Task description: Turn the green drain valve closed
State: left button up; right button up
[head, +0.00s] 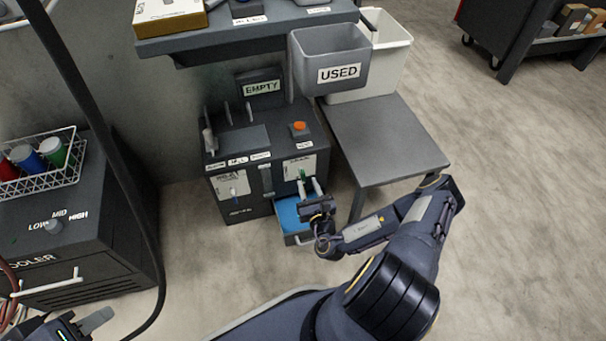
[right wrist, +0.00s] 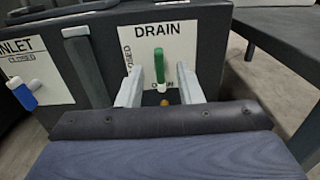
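The green drain valve handle (right wrist: 160,66) is on the white DRAIN plate, and stands about upright in the right wrist view. Its lower end is by the partly covered word OPEN; the word CLOSED runs along the plate's left edge. In the head view the handle (head: 302,174) is small, on the machine's front. My right gripper (right wrist: 160,90) is open, with one finger on each side of the handle and visible gaps. It also shows in the head view (head: 310,188). My left gripper (head: 92,322) is partly cut off at the lower left, away from the valve.
The INLET valve (right wrist: 23,94), blue and white, is to the left on the same machine. A drawer with a blue inside (head: 288,216) sticks out below the drain. A grey table (head: 385,140) stands to the right, the cooler (head: 75,235) to the left. Open floor lies in front.

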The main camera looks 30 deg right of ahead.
aim_at(304, 176)
jog(key=b+x, duration=0.1)
jog(key=x, duration=0.3)
jog(key=shift+w+f+b, duration=0.15)
jog(key=shift+b, duration=0.2)
jog(key=shift+w+d, duration=0.1)
jog(key=shift+w, duration=0.6)
jog(key=shift+r, duration=0.2)
grip_shut()
